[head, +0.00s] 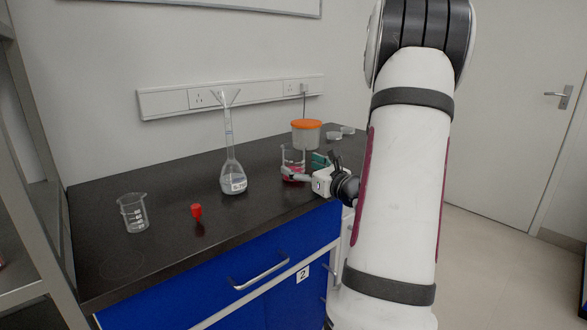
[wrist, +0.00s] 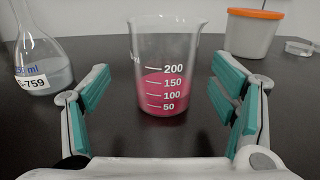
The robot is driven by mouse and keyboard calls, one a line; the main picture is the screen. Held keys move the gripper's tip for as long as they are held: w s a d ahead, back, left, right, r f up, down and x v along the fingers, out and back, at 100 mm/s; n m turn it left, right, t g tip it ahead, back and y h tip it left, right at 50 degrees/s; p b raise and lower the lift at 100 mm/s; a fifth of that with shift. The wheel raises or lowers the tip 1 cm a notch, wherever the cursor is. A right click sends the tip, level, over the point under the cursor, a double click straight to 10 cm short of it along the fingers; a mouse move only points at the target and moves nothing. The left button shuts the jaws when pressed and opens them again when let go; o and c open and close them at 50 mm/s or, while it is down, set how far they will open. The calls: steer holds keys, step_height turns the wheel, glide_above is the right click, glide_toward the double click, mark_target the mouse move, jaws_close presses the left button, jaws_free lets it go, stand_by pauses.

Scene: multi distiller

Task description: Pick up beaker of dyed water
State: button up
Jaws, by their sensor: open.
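The beaker of dyed water (wrist: 165,65) is clear glass with white volume marks and pink-red liquid in its lower part. It stands upright on the dark bench. In the head view the beaker (head: 293,160) is partly hidden by my gripper (head: 305,168). In the wrist view my gripper (wrist: 160,98) is open, with one teal-padded finger on each side of the beaker. I see gaps between both pads and the glass, and nothing is held.
A volumetric flask (head: 232,170) with a funnel stands left of the beaker. An empty-looking beaker (head: 133,212) and a red stopper (head: 197,211) are farther left. An orange-lidded container (head: 306,135) and small clear dishes (head: 334,136) stand behind. The bench front edge is near.

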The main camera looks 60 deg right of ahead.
mark_target(292, 161)
steer(key=b+x, duration=0.1)
steer(key=x, duration=0.4)
steer(key=shift+w+d+f, duration=0.1)
steer(key=shift+w+d, duration=0.1)
steer(key=shift+d, duration=0.1)
steer(key=shift+c, duration=0.3)
steer(key=c, duration=1.3)
